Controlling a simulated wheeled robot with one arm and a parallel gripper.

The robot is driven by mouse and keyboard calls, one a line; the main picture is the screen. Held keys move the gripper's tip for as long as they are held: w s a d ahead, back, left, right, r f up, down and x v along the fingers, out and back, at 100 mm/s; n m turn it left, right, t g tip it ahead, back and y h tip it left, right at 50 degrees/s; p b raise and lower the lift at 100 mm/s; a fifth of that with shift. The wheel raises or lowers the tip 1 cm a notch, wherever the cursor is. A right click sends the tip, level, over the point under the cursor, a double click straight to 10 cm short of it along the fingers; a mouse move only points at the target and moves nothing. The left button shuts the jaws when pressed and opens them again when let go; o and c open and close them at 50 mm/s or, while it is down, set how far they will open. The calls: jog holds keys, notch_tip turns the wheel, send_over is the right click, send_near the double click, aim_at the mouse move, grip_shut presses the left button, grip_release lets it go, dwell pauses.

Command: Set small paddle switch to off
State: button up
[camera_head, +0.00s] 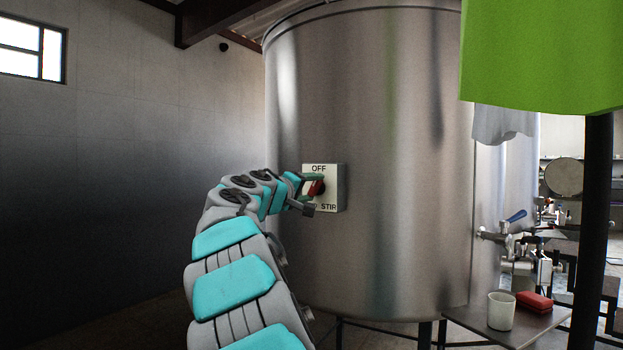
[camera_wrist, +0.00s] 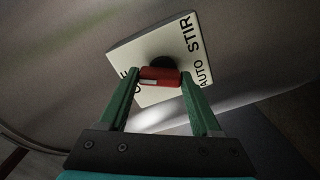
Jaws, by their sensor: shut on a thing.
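The small paddle switch is a red paddle (camera_head: 316,188) on a dark round base, on a pale square plate (camera_head: 339,185) fixed to the side of the tank. The plate reads OFF at its top and STIR at its lower right in the head view. The wrist view shows the red paddle (camera_wrist: 161,77) between the two green fingers of my gripper (camera_wrist: 160,82), which is shut on its ends. The plate (camera_wrist: 150,97) also shows AUTO beside STIR there. A white mark is on the paddle's end towards OFF. My gripper (camera_head: 313,188) partly hides the lower lettering.
The large steel tank (camera_head: 400,150) stands on dark legs.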

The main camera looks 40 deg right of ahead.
jog(key=n+p, duration=0.2)
jog(key=n, duration=0.1)
jog(key=n+p, duration=0.1)
jog(key=p, duration=0.1)
jog(key=shift+r, duration=0.25)
jog(key=shift+w+f+n+p, duration=0.1)
jog(key=shift+f+n+p, duration=0.05)
jog(key=shift+n+p, duration=0.45)
jog(key=shift+f+n, duration=0.1)
jog(key=shift+n, duration=0.2)
jog(key=o, duration=1.4)
jog(key=shift+a, duration=0.15)
jog(key=b+v, duration=0.1)
jog(key=v, duration=0.6)
jog(key=shift+a, duration=0.3)
